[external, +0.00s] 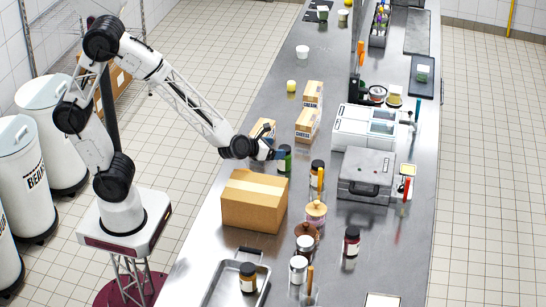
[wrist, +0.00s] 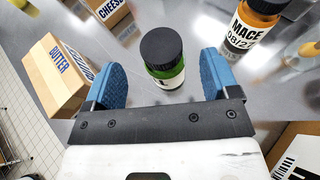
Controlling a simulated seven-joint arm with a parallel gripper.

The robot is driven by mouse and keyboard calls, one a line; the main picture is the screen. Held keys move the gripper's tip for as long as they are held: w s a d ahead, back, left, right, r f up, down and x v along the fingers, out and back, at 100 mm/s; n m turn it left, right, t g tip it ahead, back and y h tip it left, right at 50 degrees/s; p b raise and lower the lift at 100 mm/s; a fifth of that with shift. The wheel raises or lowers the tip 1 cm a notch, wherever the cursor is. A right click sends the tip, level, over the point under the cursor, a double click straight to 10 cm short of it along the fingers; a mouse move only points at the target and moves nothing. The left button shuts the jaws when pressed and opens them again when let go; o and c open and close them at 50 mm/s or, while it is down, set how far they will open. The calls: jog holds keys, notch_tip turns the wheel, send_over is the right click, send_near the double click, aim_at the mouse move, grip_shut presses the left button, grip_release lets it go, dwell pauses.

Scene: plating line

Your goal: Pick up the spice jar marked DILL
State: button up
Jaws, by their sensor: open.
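A jar with a black lid and green contents (wrist: 164,62) stands upright on the steel counter, between and just beyond my fingers in the wrist view. Its pale label is mostly out of sight; only part of a letter shows, so I cannot read the name. In the external view the same jar (external: 285,166) is right at my gripper's end, partly covered by it. My gripper (wrist: 158,76) has two blue fingers, spread open with nothing held. In the external view my gripper (external: 275,154) is low over the counter, behind the cardboard box.
A jar labelled MACE (wrist: 250,34) stands to the right. A BUTTER carton (wrist: 52,80) is close to the left finger, with a CHEESE carton (wrist: 107,10) farther back. A large cardboard box (external: 254,203) stands in front. Several more jars stand nearer the counter's front.

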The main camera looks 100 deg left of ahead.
aim_at(284, 148)
jog(key=shift+x, duration=2.55)
jog(key=c, duration=1.1)
